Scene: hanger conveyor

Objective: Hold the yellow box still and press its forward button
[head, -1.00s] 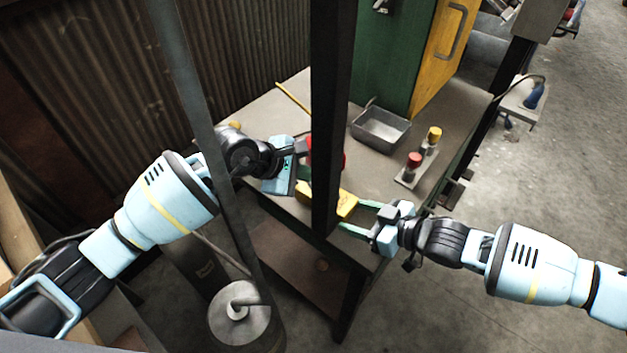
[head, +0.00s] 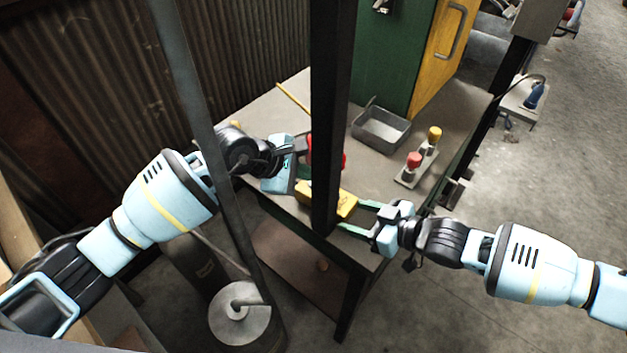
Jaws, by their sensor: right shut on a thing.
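The yellow box (head: 346,203) lies near the front edge of the grey table, partly hidden behind a dark upright post. My left gripper (head: 303,162) is at the left of the post, close above the box's left part. Its fingertips are largely hidden by the post, and a red thing shows there on both sides of the post. The forward button cannot be made out.
The dark post (head: 329,120) stands between the arms. A thin grey bar (head: 190,90) crosses before my left arm. A metal tray (head: 381,130) and a stand with red and yellow knobs (head: 418,167) are on the table (head: 270,122). A green cabinet (head: 385,60) stands behind.

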